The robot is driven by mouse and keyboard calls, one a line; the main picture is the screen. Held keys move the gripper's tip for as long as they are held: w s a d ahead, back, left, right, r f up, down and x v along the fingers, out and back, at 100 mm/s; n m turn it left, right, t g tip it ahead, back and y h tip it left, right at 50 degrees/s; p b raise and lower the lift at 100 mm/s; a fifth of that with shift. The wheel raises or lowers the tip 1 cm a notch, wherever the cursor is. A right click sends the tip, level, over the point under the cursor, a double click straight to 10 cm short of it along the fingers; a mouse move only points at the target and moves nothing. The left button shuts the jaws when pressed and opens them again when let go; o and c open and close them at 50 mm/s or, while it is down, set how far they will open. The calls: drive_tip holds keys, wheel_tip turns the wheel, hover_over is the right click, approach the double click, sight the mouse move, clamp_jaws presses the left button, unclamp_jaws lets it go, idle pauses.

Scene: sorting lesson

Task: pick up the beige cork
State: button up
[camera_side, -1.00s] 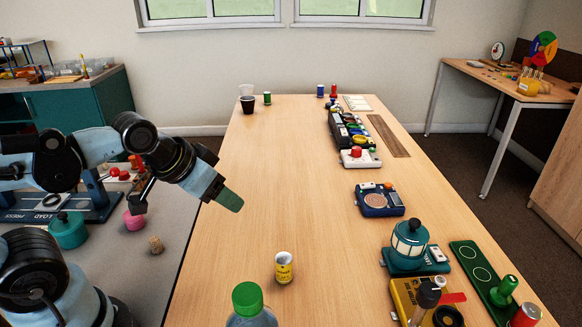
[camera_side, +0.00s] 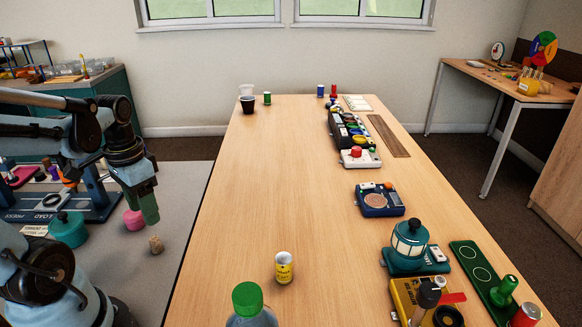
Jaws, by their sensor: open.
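The beige cork (camera_side: 156,244) stands on the grey surface at the left, just left of the wooden table's edge. My gripper (camera_side: 150,219) points down above and slightly left of the cork in the picture. It is open, and I see nothing between its fingers. One green-tipped finger shows clearly; the other is mostly hidden. The gripper appears apart from the cork, though the depth between them is hard to judge.
A pink round object (camera_side: 133,219) lies close to the gripper's left. A teal pot (camera_side: 68,230) and a press (camera_side: 95,195) stand further left. On the wooden table (camera_side: 270,190) are a yellow can (camera_side: 284,267) and a green-capped bottle (camera_side: 247,300); its middle is clear.

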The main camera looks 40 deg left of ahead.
sight(153, 239)
drive_tip(key=shift+f, duration=4.75)
drive_tip(key=shift+c, duration=0.4)
clamp_jaws()
